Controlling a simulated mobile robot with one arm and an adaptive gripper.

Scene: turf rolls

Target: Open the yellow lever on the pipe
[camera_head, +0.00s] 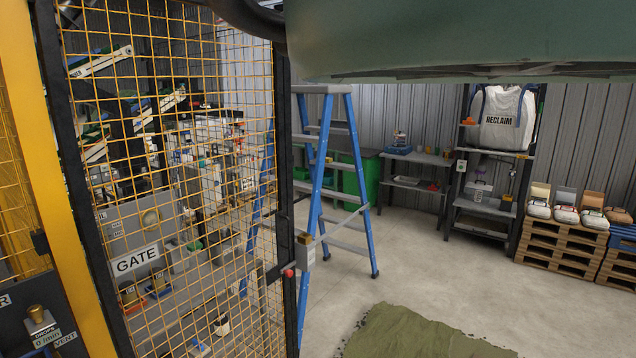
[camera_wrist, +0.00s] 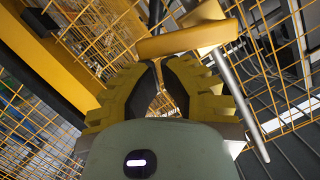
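In the wrist view, a flat yellow bar (camera_wrist: 187,40), which looks like the lever, lies just beyond my fingertips. It runs slantwise across the top of the view, next to a grey pipe (camera_wrist: 236,88). My gripper (camera_wrist: 159,63) has stepped yellow fingers with black pads. The tips are close together with a narrow gap between them, just below the bar. I see nothing clearly held, and I cannot tell whether the tips touch the bar. Neither lever nor gripper can be made out in the head view.
A yellow mesh gate (camera_head: 138,258) stands at the left, with a yellow post (camera_head: 72,180). A blue stepladder (camera_head: 317,160), a shelf rack (camera_head: 485,207) and pallets (camera_head: 556,247) stand behind. A green turf piece (camera_head: 415,336) lies on otherwise open floor. Mesh and beams surround my gripper.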

